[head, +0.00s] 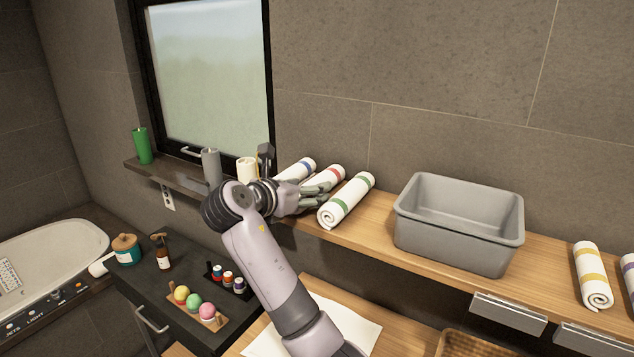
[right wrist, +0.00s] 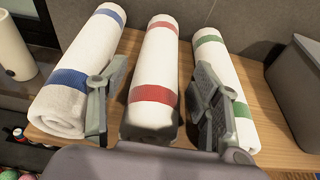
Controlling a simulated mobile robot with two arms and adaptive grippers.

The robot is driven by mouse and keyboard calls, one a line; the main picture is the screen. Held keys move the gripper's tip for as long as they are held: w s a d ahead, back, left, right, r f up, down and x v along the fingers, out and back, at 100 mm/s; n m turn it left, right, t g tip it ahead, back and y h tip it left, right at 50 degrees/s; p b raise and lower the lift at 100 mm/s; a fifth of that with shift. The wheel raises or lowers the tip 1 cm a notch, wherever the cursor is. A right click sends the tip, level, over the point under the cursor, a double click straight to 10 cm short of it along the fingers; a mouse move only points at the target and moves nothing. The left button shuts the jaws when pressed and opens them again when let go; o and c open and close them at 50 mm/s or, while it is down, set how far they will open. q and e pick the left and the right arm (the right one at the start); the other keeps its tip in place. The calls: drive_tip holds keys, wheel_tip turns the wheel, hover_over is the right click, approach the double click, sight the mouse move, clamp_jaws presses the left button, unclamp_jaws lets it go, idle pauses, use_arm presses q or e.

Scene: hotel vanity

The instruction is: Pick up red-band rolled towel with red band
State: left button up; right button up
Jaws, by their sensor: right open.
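The white rolled towel with red bands (head: 334,171) lies on the wooden shelf, between two similar rolls. In the right wrist view it (right wrist: 158,62) is in the middle, pointing away from me. My right gripper (head: 316,192) is open over its near end. In the right wrist view one finger of the gripper (right wrist: 153,90) is on each side of the roll, with gaps visible. The left finger is beside the blue-band towel (right wrist: 84,65), and the right finger overlaps the green-band towel (right wrist: 226,80) in view. My left gripper is not in view.
A grey bin (head: 459,222) stands right of the green-band towel. Yellow-band (head: 590,275) and purple-band (head: 629,272) towels lie farther right. A cream candle (head: 246,170), a grey candle (head: 211,166) and a green candle (head: 142,146) stand on the ledge at left.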

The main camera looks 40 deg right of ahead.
drive_tip(key=x, duration=0.3)
drive_tip(key=shift+s, duration=0.1)
drive_tip(key=shift+a+r, duration=0.1)
drive_tip(key=shift+a, duration=0.15)
drive_tip(key=shift+c, duration=0.6)
drive_tip(key=c, duration=0.9)
